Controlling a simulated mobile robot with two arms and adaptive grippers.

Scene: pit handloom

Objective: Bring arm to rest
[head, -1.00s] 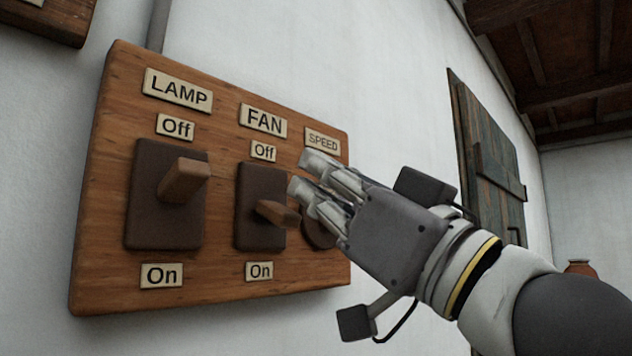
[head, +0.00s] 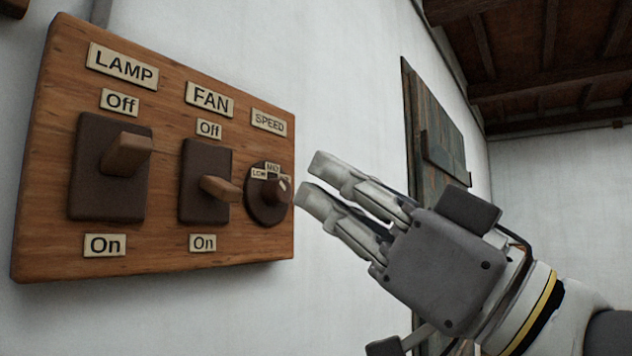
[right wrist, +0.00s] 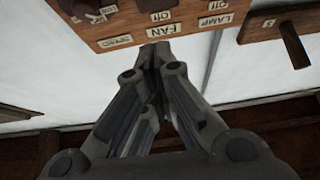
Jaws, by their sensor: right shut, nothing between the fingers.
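My right gripper (head: 312,180) is shut and empty in the head view, just right of the wooden switch board, with clear air around its fingertips. In the right wrist view its fingers (right wrist: 155,55) come together below the board. The switch board (head: 150,255) hangs on the white wall and carries the lamp switch (head: 125,157), the fan switch (head: 220,189) and the round speed knob (head: 265,206). The lamp lever points up toward Off. The fan lever sits lower, nearer On. My left gripper does not show.
A dark wooden shutter (head: 425,130) is on the wall behind my right gripper. Dark ceiling beams (head: 550,50) run at the upper right. A second wooden piece (right wrist: 290,35) sits beside the board in the right wrist view. The wall between board and shutter is bare.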

